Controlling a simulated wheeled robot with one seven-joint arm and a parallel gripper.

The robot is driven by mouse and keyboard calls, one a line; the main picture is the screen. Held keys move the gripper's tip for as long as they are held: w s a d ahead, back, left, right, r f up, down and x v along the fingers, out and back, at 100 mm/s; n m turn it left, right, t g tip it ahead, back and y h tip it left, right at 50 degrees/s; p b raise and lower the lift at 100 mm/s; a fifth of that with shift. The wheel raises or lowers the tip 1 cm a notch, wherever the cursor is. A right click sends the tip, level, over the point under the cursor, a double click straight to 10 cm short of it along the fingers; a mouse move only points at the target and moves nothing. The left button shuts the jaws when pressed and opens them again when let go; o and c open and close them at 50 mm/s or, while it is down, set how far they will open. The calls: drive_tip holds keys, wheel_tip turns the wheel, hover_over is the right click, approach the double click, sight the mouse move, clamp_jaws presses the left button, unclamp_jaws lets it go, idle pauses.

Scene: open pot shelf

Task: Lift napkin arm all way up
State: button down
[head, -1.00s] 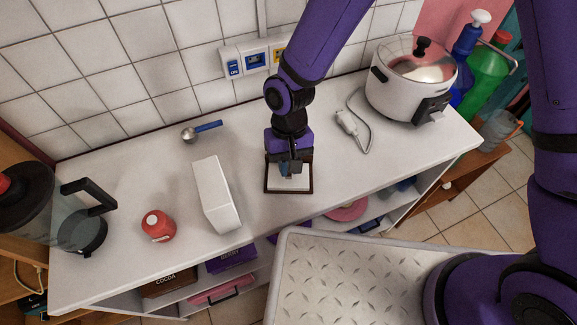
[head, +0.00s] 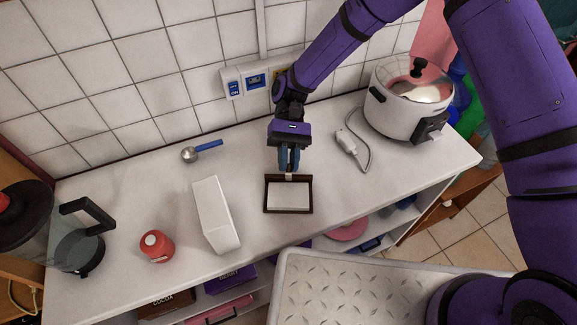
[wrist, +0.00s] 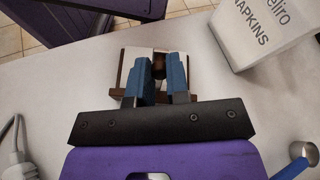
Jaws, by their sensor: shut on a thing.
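The napkin holder (head: 266,200) is a dark brown frame on the white counter, with white napkins (head: 289,197) lying in it. My gripper (head: 289,168) is above its back edge, blue fingers pointing down. The fingers are closed on the napkin arm (wrist: 158,63), a brown piece visible between them in the wrist view. In the head view, the arm stands near the back edge of the holder, clear of most of the napkins. Its exact angle is hard to tell, and the fingers hide part of it.
A white napkin box (head: 213,212) stands close to the left of the holder. A red jar (head: 156,246), a blue-handled scoop (head: 203,150) and a coffee jug (head: 82,245) are farther left. A rice cooker (head: 405,105) and its plug (head: 346,142) are to the right.

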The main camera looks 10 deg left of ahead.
sight(289, 164)
drive_tip(key=g, duration=0.1)
drive_tip(key=w+g, duration=0.1)
drive_tip(key=shift+w+a+f+g, duration=0.1)
drive_tip(key=shift+w+f+g, duration=0.1)
drive_tip(key=shift+w+g, duration=0.1)
drive_tip(key=shift+w+a+f+g+h, duration=0.15)
drive_tip(key=shift+w+g, duration=0.1)
drive_tip(key=shift+g, duration=0.3)
drive_tip(key=shift+w+d+f+g+h, duration=0.1)
drive_tip(key=shift+w+g, duration=0.1)
drive_tip(key=shift+g, duration=0.3)
drive_tip(key=shift+w+a+f+g+h, duration=0.15)
drive_tip(key=shift+w+g, duration=0.1)
drive_tip(key=shift+g, duration=0.3)
drive_tip(key=shift+d+r, duration=0.1)
drive_tip(key=c, duration=1.1)
unclamp_jaws()
drive_tip(key=s+d+r, duration=0.2)
drive_tip(key=s+d, duration=0.1)
drive_tip(key=s, duration=0.4)
drive_tip(key=s+d+r, duration=0.3)
drive_tip(key=s+d, duration=0.1)
drive_tip(key=s, duration=0.3)
drive_tip(key=shift+d, duration=0.3)
